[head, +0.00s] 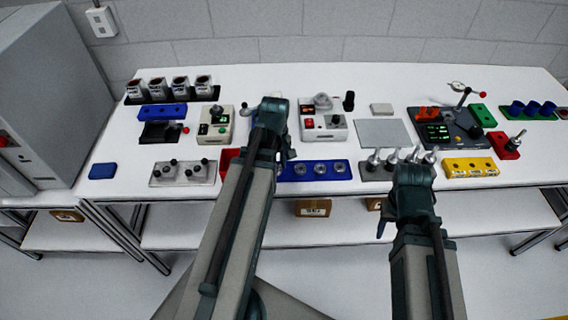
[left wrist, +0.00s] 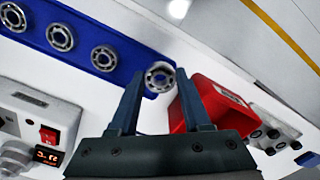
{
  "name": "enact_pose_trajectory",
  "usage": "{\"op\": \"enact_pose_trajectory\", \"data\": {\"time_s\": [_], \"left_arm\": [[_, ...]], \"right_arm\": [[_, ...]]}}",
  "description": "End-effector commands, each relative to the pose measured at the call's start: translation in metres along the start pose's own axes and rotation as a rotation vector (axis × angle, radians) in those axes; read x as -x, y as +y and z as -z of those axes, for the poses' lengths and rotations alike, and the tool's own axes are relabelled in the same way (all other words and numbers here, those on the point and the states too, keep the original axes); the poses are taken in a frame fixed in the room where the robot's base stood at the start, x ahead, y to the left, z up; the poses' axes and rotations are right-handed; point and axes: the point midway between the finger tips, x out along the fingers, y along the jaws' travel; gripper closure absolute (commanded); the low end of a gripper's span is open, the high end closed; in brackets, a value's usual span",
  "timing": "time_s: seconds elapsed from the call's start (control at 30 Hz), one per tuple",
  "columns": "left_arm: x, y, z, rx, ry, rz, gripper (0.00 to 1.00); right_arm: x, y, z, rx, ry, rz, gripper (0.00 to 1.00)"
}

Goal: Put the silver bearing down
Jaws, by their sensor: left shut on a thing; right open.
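The silver bearing (left wrist: 160,77) is a ring between the fingertips of my left gripper (left wrist: 160,88), which is shut on it. It appears at the end of the blue tray (left wrist: 128,72), close to the red bin (left wrist: 199,103); I cannot tell whether it touches the tray. In the head view, my left arm hides the bearing and this end of the tray (head: 287,176). The tray's other bearings (left wrist: 103,58) sit in a row.
A grey fixture (left wrist: 271,134) with knobs lies beyond the red bin. A control box (head: 322,124) stands behind the tray. Upright metal parts (head: 374,160) stand to its right, and a yellow holder (head: 470,167) lies further right. A flat grey plate (head: 382,133) lies behind them.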

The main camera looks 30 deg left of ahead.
Motion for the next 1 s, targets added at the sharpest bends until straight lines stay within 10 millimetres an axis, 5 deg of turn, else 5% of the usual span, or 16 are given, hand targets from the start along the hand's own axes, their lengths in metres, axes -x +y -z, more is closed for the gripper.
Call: {"op": "enact_pose_trajectory", "data": {"time_s": [0.43, 0.63, 1.0], "left_arm": [[-0.004, 0.024, 0.016, 0.005, 0.000, 0.000, 1.00], [-0.038, 0.022, 0.008, 0.010, 0.000, 0.000, 1.00], [-0.039, 0.023, 0.007, 0.013, 0.000, 0.000, 1.00]], "right_arm": [[-0.004, 0.000, 0.000, 0.000, 0.000, 0.000, 0.50], [-0.038, -0.004, 0.002, 0.000, 0.000, 0.000, 0.50], [-0.039, -0.004, 0.002, 0.000, 0.000, 0.000, 0.50]]}}
